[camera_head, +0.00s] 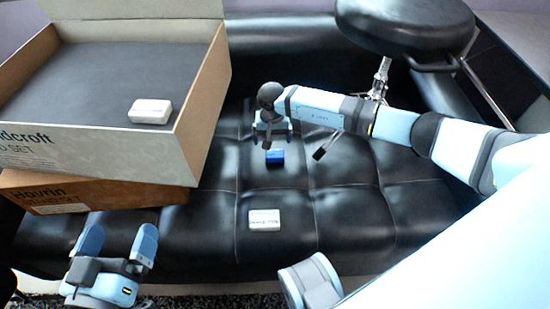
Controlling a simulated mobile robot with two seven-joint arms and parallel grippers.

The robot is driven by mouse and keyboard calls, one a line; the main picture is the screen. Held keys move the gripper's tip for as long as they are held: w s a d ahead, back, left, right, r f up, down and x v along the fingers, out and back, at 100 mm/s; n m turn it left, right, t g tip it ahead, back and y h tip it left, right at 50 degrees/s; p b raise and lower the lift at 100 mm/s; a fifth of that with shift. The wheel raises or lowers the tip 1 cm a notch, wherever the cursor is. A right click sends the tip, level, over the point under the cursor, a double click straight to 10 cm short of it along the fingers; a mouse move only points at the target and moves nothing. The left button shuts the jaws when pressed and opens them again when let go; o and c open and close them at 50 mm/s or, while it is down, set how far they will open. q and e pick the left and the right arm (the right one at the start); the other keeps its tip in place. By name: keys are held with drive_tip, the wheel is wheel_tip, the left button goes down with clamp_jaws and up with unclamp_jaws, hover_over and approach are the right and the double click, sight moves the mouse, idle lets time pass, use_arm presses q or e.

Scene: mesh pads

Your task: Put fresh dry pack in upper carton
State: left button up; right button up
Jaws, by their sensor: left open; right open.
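The upper carton (190,124) is open, with a dark inside, at the left. A white pack (150,111) lies in its near right corner. A second white pack with dark print (264,219) lies on the black seat, and a small blue pack (275,156) lies behind it. The print is too small to read, so I cannot tell which is the fresh dry pack. My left gripper (117,245) is open and empty, in front of the cartons. My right gripper (272,132) is open just behind the blue pack; its fingertips are partly hidden, and I cannot tell whether it touches.
A brown lower carton (100,195) supports the upper one, set slightly askew. The black tufted seat (340,220) has free room around the white pack. A round black stool (405,22) stands at the back right, near my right arm. A dark lever (327,146) sticks out beside that arm.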

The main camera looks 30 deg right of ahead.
sight(275, 150)
drive_tip(key=shift+f, duration=0.5)
drive_tip(key=f+b, duration=0.1)
drive_tip(key=f, duration=0.1)
drive_tip(key=s+f+b, duration=0.1)
drive_tip(key=f, duration=0.1)
drive_tip(key=shift+d+f+b, duration=0.15)
drive_tip(key=shift+f+b, duration=0.05)
drive_tip(key=shift+b, duration=0.1)
drive_tip(key=shift+f, duration=0.3)
use_arm(q)
drive_tip(key=shift+w+a+f+m, duration=0.2)
drive_tip(key=shift+w+f+m, duration=0.2)
drive_tip(key=shift+f+m, duration=0.3)
use_arm(e)
drive_tip(key=shift+r, duration=0.1)
drive_tip(key=c, duration=1.1)
